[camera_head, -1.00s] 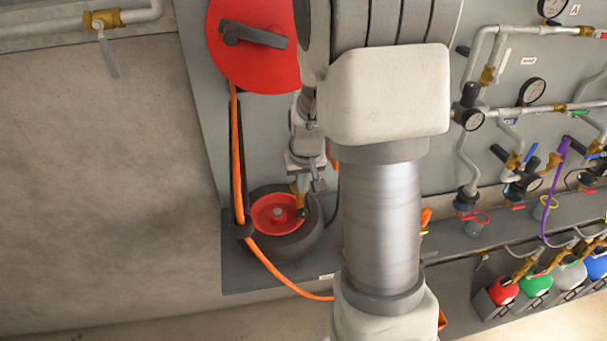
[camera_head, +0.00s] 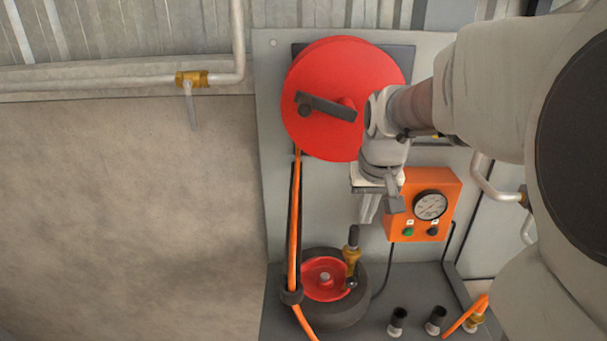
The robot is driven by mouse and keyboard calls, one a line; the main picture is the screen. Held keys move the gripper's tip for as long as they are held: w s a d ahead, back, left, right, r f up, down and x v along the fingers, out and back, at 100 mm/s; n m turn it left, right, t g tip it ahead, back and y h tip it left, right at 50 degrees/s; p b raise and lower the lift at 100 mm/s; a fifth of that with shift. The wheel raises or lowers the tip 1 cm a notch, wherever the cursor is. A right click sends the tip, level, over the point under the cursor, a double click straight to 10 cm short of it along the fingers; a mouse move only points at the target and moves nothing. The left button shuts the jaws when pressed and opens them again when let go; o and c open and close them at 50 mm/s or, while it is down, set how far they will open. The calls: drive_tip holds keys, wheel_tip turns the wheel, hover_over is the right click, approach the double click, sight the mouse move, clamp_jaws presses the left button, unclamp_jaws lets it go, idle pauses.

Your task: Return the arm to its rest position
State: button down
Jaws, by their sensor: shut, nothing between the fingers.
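My gripper (camera_head: 369,208) shows near the middle of the head view, below the wrist of my arm. It points down and is shut and empty. It hangs in front of the grey panel, between the orange hose and the orange gauge box, above the red-centred black round tank. My arm reaches in from the right side and covers much of that side. The gripper is apart from the brass fitting with the black handle (camera_head: 352,255) on the round tank (camera_head: 340,310).
A large red reel (camera_head: 330,75) with a dark crank is behind my wrist. An orange hose (camera_head: 294,220) runs down from it. An orange gauge box (camera_head: 436,200) stands close to the right of the gripper. Black-capped stubs (camera_head: 397,320) are below. Bare wall (camera_head: 120,230) fills the left.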

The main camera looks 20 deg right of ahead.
drive_tip(key=shift+s+r, duration=0.1)
drive_tip(key=shift+r, duration=0.15)
drive_tip(key=s+a+r+n+t+y, duration=0.1)
drive_tip(key=s+a+r+n+t, duration=0.1)
drive_tip(key=s+a, duration=0.9)
drive_tip(key=s+n, duration=0.1)
drive_tip(key=s, duration=0.3)
drive_tip(key=shift+a, duration=0.35)
drive_tip(key=c, duration=1.6)
unclamp_jaws()
